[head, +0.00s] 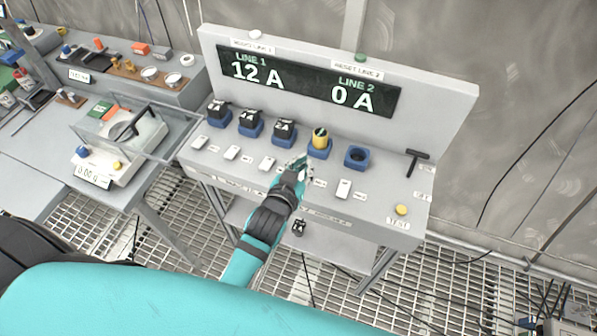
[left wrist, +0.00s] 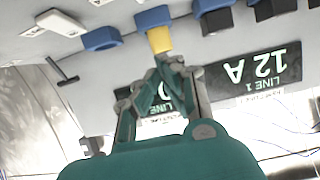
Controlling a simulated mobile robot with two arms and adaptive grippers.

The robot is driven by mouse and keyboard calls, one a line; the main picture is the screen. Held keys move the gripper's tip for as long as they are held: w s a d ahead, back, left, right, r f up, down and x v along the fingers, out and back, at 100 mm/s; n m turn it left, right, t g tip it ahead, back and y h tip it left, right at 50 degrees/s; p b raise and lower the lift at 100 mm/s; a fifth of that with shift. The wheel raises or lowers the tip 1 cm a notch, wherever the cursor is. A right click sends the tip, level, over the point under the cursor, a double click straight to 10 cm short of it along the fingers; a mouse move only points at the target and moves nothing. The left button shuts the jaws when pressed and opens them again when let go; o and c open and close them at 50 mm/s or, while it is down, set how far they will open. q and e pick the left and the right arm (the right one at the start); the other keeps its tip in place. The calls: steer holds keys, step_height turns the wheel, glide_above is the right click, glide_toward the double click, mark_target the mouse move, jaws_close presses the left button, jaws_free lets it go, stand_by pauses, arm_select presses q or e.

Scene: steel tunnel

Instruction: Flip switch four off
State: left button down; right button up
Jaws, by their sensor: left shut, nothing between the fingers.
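The switch panel (head: 325,215) is a grey sloped console with a row of white rocker switches along its front. Three switches, the first (head: 200,142), second (head: 232,153) and third (head: 267,163), show left of my left gripper (head: 301,163). The last switch (head: 344,188) shows to its right. The fourth switch's place is hidden behind my gripper. My left gripper is shut and empty, with its tips low over the panel, just in front of the yellow plug (head: 320,138). In the left wrist view, the shut fingers (left wrist: 166,63) are below the yellow plug (left wrist: 159,39). Contact cannot be told.
Black plugs (head: 284,130) sit in blue sockets left of the yellow one; an empty blue socket (head: 357,156) is right. The display (head: 310,85) reads LINE 1 12 A, LINE 2 0 A. A black T-handle (head: 417,158) and yellow button (head: 401,210) stand at the right.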

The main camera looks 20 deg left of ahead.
arm_select(q)
steer(key=v, duration=0.3)
steer(key=shift+s+r, duration=0.25)
stand_by(0.4)
